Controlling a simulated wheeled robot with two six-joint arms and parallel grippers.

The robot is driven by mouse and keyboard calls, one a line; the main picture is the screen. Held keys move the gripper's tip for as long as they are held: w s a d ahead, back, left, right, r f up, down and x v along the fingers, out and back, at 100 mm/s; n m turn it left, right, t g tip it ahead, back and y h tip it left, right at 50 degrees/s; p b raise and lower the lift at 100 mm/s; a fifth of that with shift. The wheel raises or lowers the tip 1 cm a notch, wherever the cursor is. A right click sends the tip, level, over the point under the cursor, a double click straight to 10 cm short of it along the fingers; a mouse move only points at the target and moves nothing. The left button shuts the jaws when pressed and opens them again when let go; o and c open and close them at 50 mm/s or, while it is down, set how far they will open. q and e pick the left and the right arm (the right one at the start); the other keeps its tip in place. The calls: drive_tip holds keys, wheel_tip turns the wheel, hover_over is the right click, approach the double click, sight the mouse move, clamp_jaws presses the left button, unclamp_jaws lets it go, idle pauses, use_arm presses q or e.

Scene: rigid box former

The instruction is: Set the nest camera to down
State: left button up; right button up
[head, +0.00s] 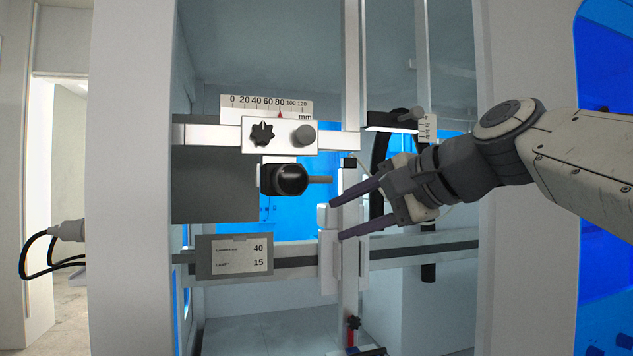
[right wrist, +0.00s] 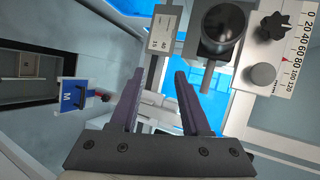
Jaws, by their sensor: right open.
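A black round camera-like unit (head: 284,180) sits below the white scale bracket, and I take it for the nest camera. A short grey pin (head: 320,180) sticks out from it to the right, level in the head view. The unit also shows at the top of the right wrist view (right wrist: 222,30). My right gripper (head: 336,219) is open, with its two purple fingers reaching left, just below and right of the pin. Nothing shows between the fingers in the right wrist view (right wrist: 160,75). My left gripper is not in view.
A millimetre scale (head: 267,107) with a red pointer near 80 stands above a black star knob (head: 263,134) and a grey knob (head: 305,135). A label plate (head: 235,256) reads 40 and 15. White uprights and a horizontal rail (head: 420,247) surround the fingers.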

drive_tip(key=m+t, duration=0.1)
drive_tip(key=t, duration=0.1)
approach(319, 179)
drive_tip(key=shift+y, duration=0.4)
drive_tip(key=p+x, duration=0.4)
drive_tip(key=x, duration=0.5)
drive_tip(key=shift+w+f, duration=0.15)
drive_tip(key=shift+w, duration=0.25)
drive_tip(key=shift+w+a+f, duration=0.2)
drive_tip(key=shift+w+a, duration=0.1)
drive_tip(key=shift+c, duration=0.4)
clamp_jaws()
